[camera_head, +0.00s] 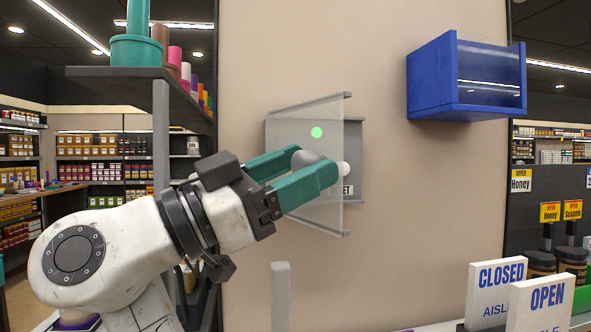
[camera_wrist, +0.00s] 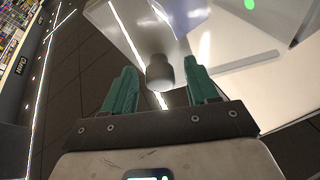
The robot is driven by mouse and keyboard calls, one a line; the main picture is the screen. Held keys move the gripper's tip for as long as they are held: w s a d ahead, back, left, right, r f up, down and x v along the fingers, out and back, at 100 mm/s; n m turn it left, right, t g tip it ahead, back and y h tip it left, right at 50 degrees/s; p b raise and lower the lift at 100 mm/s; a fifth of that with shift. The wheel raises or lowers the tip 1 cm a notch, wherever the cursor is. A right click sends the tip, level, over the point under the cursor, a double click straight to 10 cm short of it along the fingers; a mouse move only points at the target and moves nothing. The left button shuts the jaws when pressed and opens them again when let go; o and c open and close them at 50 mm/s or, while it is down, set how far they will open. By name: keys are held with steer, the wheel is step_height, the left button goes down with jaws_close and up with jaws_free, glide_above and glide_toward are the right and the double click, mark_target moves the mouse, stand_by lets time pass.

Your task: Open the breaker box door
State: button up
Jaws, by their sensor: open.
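The breaker box (camera_head: 355,140) is a shallow grey box on the beige wall. Its clear door (camera_head: 325,112), with grey top and bottom edges, stands partly open, its right edge swung out from the wall. A green dot shows on the door. A grey rounded knob (camera_head: 306,157) is at the door; in the wrist view the knob (camera_wrist: 160,74) lies between my fingers, with gaps at both sides. My gripper (camera_head: 316,162) is open, its teal fingers around the knob. The fingers partly hide the knob and the box's label. Contact cannot be told.
A blue open box (camera_head: 432,82) is on the wall at upper right. A shelf (camera_head: 140,78) with coloured cylinders stands at left, above my arm. A grey post (camera_head: 281,295) rises below the box. CLOSED (camera_head: 492,295) and OPEN (camera_head: 540,302) signs stand at lower right.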

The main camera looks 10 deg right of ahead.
steer(key=v, duration=1)
steer(key=shift+a, duration=0.4)
